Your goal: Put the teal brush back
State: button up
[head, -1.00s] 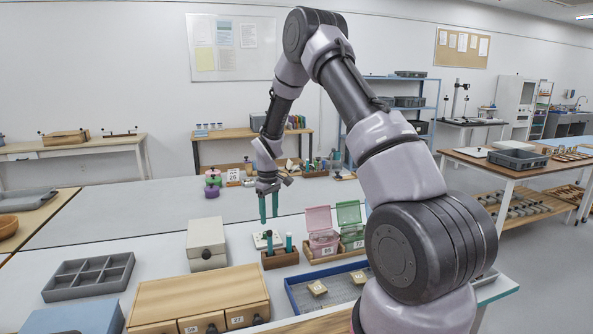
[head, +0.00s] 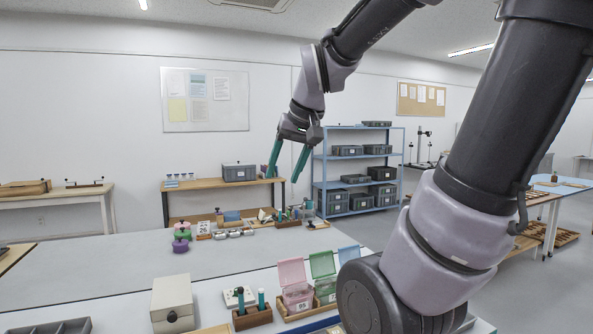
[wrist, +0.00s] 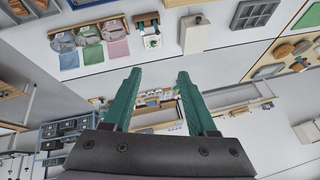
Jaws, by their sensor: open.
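Two upright teal pieces stand in a small wooden holder (head: 252,319) on the near table in the head view; one teal piece (head: 261,299) is at its right. I cannot tell for sure which is the teal brush. The holder also shows upside down in the wrist view, at the top. My gripper (head: 287,162) has teal fingers, spread apart with nothing between them, high above the table and well away from the holder. In the wrist view its fingers (wrist: 159,78) are also apart and empty.
A cream box (head: 172,303) stands left of the holder. A pink-lidded bin (head: 296,291) and a green-lidded bin (head: 324,279) stand to its right. A white device (head: 232,296) is behind it. Small colored pots (head: 181,245) and a far rack stand further back. The middle table surface is largely bare.

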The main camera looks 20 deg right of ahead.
jog(key=s+m+t, duration=0.1)
jog(key=s, duration=0.5)
jog(key=shift+s+r+m, duration=0.3)
jog(key=shift+r, duration=0.1)
